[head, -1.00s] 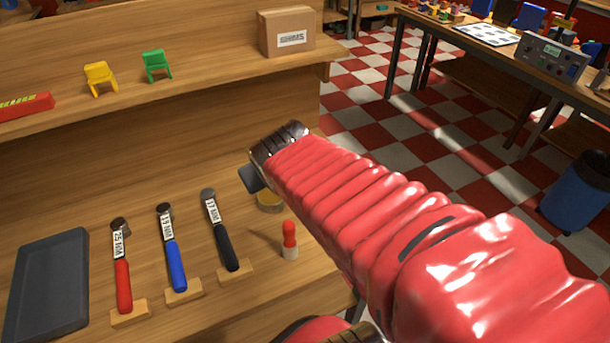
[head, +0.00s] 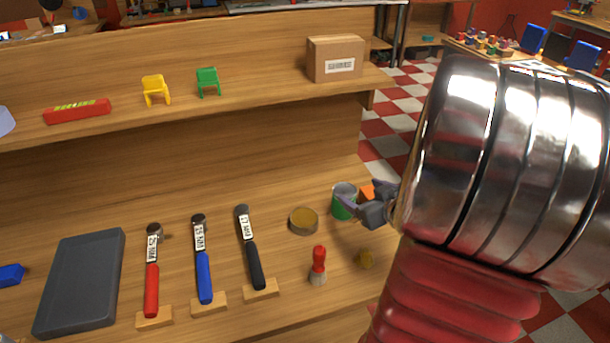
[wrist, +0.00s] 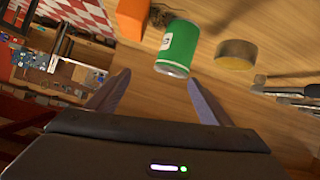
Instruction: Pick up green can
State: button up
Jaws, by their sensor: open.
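The green can (head: 343,204) stands on the wooden bench at the right, partly covered by my gripper in the head view. In the wrist view the green can (wrist: 178,46) lies ahead of my fingers, just beyond the gap between them, with a white label on its side. My gripper (wrist: 160,88) is open and empty, its two grey fingers spread apart. In the head view my gripper (head: 362,207) is beside the can on its right. I cannot tell from the head view whether a finger touches it.
An orange block (wrist: 132,18) is close beside the can. Several labelled tools stand to the left, near a grey tray (head: 80,280). A shelf with a cardboard box (head: 335,59) runs above.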

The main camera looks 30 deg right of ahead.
aim_at(336, 191)
jog(key=s+f, duration=0.1)
jog(key=s+f+t+y, duration=0.1)
jog(key=shift+s+a+y, duration=0.3)
jog(key=shift+a, duration=0.1)
jog(key=shift+s+a+t, duration=0.2)
jog(key=shift+t, duration=0.1)
jog(key=x, duration=0.8)
jog(key=shift+a+f, duration=0.1)
jog(key=shift+a, duration=0.1)
jog(key=shift+w+f, duration=0.1)
jog(key=shift+w, duration=0.15)
jog(key=shift+w, duration=0.1)
jog(key=shift+x, duration=2.5)
jog(key=shift+c, duration=0.3)
